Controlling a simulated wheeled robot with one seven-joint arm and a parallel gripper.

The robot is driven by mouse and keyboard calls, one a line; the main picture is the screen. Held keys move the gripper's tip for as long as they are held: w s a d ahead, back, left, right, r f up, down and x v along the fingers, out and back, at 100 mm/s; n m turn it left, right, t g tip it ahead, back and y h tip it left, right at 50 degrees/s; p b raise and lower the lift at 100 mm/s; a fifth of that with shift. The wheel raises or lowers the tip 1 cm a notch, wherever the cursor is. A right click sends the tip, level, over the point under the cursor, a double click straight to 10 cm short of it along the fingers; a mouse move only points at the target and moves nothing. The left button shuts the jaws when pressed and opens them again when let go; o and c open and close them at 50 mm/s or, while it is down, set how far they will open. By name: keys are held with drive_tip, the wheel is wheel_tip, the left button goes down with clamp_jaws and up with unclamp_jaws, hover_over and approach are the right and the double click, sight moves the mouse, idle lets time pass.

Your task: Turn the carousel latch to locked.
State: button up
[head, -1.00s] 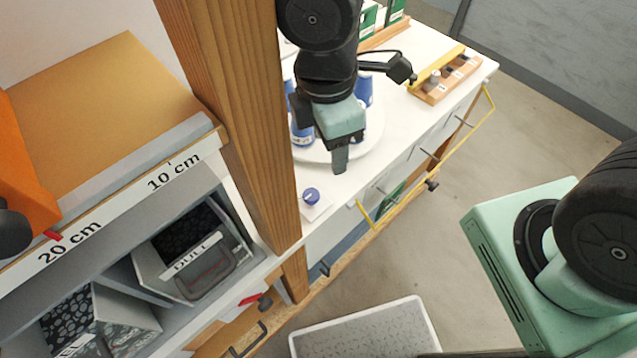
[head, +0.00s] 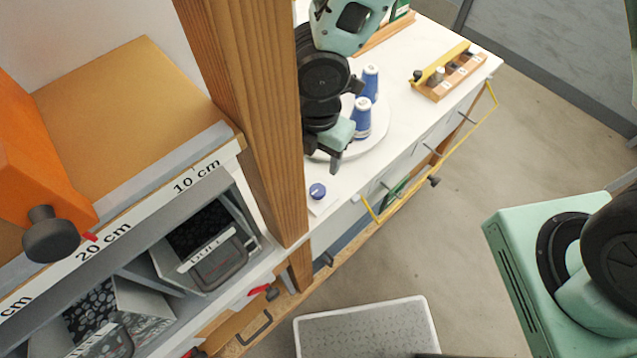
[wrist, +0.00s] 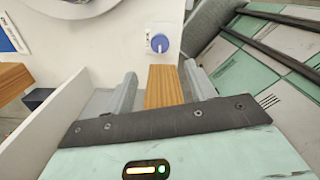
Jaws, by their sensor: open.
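The latch appears to be the blue round knob (head: 318,190) on a small white plate at the bench's front edge. In the wrist view the knob (wrist: 160,43) is above and beyond my fingertips, with a pale mark on its face. My gripper (head: 322,154) is open and empty, just behind the knob in the head view and apart from it. Its two fingers (wrist: 162,88) also show in the wrist view. The wooden post hides part of the carousel.
The wooden post (head: 255,110) stands close left of my gripper. A wooden rack with a yellow bar (head: 447,72) lies at the bench's far right. Drawer handles and a yellow rail (head: 440,165) stick out along the bench front. A grey-topped platform (head: 365,330) sits on the floor.

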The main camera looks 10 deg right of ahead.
sight(318, 190)
wheel_tip(318, 190, down, 12)
drive_tip(key=shift+r+b, duration=0.15)
drive_tip(key=shift+b, duration=0.2)
drive_tip(key=c, duration=1)
